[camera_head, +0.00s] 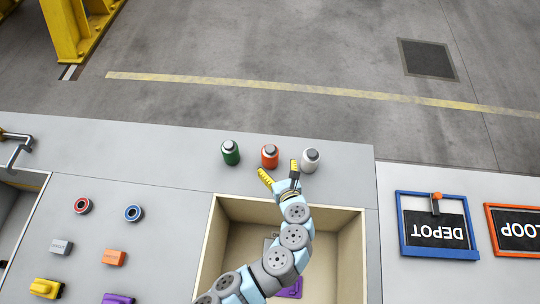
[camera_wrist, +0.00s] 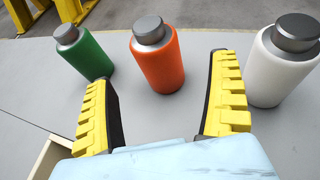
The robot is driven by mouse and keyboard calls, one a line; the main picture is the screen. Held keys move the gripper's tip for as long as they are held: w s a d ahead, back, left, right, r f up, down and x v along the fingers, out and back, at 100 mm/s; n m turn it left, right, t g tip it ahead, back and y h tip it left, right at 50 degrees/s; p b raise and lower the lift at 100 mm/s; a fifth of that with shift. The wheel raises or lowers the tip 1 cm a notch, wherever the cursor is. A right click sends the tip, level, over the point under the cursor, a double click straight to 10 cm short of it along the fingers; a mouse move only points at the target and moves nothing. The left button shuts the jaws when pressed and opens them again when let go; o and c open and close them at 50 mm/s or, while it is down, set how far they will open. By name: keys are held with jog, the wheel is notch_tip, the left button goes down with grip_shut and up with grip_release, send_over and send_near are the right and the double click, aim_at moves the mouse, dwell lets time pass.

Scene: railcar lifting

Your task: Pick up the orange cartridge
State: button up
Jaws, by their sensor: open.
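The orange cartridge (camera_head: 270,157) stands upright on the grey bench top, between a green cartridge (camera_head: 230,153) on the left and a white cartridge (camera_head: 310,160) on the right. It has a grey cap. In the wrist view the orange cartridge (camera_wrist: 157,58) is ahead of and between my yellow fingers, beyond their tips. My gripper (camera_head: 280,174) is open and empty, just in front of the cartridges. The gripper also shows in the wrist view (camera_wrist: 163,92), with a wide gap between its fingers.
The green (camera_wrist: 84,52) and white cartridges (camera_wrist: 284,65) stand close on either side. A wooden-walled bin (camera_head: 335,208) lies under my arm with a purple piece (camera_head: 292,290) in it. Rings and blocks, including an orange block (camera_head: 114,257), lie on the bench at left.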

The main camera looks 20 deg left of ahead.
aim_at(272, 160)
jog(key=shift+x, duration=3.85)
jog(key=shift+s+a, duration=0.1)
jog(key=shift+a, duration=0.05)
jog(key=shift+c, duration=0.5)
jog(key=c, duration=1.3)
